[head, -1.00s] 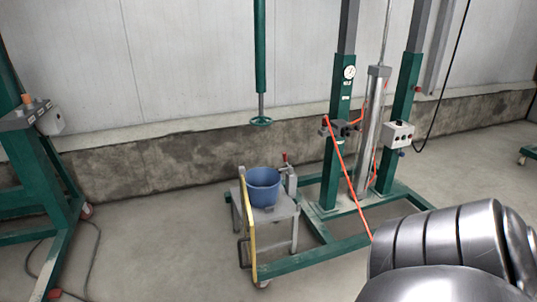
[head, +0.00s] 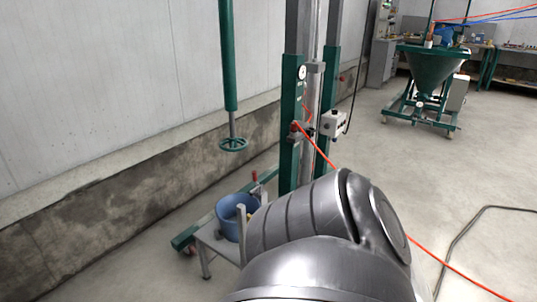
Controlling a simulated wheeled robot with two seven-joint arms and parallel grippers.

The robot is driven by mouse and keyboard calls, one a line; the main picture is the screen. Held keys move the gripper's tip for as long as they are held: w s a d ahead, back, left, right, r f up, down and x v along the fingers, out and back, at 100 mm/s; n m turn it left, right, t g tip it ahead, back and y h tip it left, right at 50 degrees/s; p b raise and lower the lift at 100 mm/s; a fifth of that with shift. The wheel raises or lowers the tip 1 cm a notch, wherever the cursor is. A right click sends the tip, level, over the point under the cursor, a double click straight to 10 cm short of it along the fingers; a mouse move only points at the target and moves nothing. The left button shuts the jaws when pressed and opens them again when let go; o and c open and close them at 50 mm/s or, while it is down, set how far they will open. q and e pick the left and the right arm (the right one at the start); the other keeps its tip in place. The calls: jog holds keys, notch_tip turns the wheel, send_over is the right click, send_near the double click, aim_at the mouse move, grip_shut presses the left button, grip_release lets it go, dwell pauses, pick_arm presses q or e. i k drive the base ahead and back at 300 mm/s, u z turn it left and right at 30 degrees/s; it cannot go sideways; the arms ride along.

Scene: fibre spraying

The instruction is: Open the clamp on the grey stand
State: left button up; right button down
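The grey stand (head: 210,240) is low and left of centre in the head view, with a blue bucket (head: 229,222) on it. A grey upright with a red-handled part (head: 255,178), which looks like the clamp, rises behind the bucket. It is small here, and I cannot tell whether it is open or shut. A large metallic arm link of mine fills the lower middle and hides the right side of the stand. Neither of my grippers is in view.
A green frame (head: 290,130) with a gauge stands just behind the stand. A red hose (head: 440,257) runs right across the floor. A green hopper (head: 432,70) stands far right. The right floor is mostly clear.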

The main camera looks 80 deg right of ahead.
aim_at(254, 173)
jog(key=z, duration=1.1)
jog(key=i, duration=1)
jog(key=z, duration=1)
